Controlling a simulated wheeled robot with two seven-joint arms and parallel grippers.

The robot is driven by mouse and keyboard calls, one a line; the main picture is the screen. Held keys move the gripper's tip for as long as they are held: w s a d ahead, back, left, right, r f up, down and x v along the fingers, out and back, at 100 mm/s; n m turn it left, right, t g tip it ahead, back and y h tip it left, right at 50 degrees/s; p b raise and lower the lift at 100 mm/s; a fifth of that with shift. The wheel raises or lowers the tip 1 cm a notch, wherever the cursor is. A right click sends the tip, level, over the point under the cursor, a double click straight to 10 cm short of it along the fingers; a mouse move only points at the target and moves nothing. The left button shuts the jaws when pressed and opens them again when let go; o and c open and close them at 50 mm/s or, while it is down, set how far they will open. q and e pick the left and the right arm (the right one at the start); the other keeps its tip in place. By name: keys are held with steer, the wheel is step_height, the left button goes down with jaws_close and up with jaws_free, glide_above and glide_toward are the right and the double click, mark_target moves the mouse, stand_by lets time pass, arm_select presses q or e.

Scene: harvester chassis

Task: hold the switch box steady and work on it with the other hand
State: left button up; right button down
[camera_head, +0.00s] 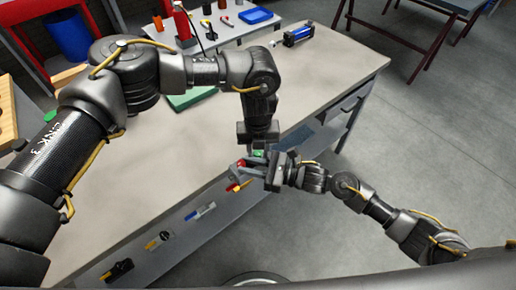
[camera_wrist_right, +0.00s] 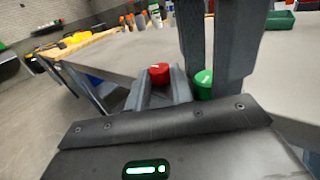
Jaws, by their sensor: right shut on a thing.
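The switch box is mostly hidden behind the grippers. Its red button (camera_wrist_right: 160,72) and green button (camera_wrist_right: 203,82) show in the right wrist view; the green one (camera_head: 258,154) and a red part (camera_head: 240,163) also show in the head view. My right gripper (camera_head: 245,169) is shut on the switch box at the bench's front edge, its fingers on both sides of the red button in the wrist view. My left gripper (camera_head: 258,142) points down from above, its grey fingers close beside the green button. Its finger gap is unclear.
The grey workbench (camera_head: 150,185) is largely bare. Small tools hang on the front panel.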

mark_target(258, 153)
arm_select(q)
step_height(258, 153, up, 12)
stand_by(0.4)
arm_select(e)
steer(key=c, duration=1.1)
jaws_free()
steer(key=shift+c, duration=0.2)
